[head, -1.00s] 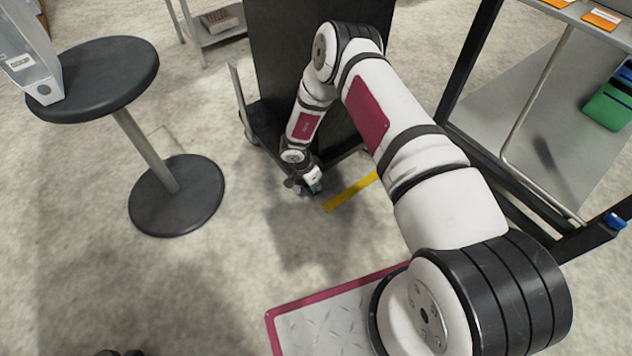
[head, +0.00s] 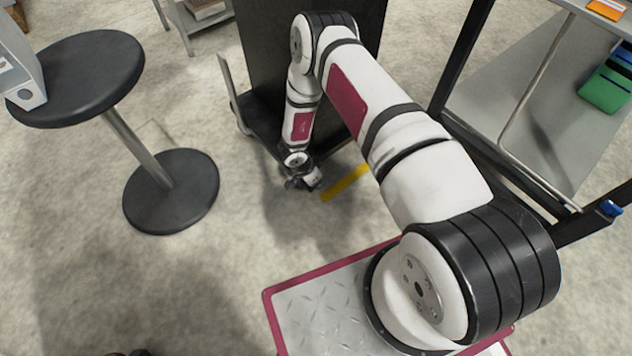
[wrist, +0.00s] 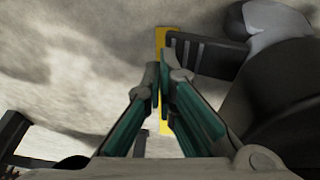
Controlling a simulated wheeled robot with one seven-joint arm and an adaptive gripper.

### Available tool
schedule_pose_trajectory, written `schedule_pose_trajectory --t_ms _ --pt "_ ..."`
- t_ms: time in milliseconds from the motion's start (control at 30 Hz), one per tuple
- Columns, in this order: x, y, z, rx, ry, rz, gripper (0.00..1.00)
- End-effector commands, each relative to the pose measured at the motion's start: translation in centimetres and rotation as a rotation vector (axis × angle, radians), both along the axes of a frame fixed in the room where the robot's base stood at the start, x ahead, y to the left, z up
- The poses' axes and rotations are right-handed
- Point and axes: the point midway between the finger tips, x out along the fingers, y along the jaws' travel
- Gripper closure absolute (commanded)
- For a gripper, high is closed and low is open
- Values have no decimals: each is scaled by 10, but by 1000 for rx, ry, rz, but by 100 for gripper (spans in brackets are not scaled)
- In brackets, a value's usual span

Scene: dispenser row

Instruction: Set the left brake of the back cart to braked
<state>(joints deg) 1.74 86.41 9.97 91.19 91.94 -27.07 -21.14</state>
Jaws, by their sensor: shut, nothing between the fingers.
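The dark cart (head: 290,75) with a tall black panel stands beyond my arm in the head view. Its low base shows at the left, with a castor at that corner; my arm hides much of the rest. My gripper (head: 303,184) is low near the floor at the cart's near edge. In the wrist view, my gripper (wrist: 159,85) is shut and empty. A black lever-like part (wrist: 208,54) lies just right of the fingertips, beside a rounded grey and dark part (wrist: 268,25). I cannot tell whether the fingers touch the lever, nor its brake setting.
A yellow floor strip (head: 345,183) lies right of my gripper. A black round stool (head: 80,75) with a binder stands at the left. A shelved cart (head: 520,110) stands at the right. The floor between stool and gripper is clear.

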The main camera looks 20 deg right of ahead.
Motion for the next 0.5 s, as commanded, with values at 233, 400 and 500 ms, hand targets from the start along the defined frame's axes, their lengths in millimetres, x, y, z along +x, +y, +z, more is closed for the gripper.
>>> schedule_pose_trajectory --t_ms 233,400,500 --pt "1 0 8 0 -1 0 100" --pt "1 0 16 0 -1 0 100" --pt "1 0 17 0 -1 0 100"
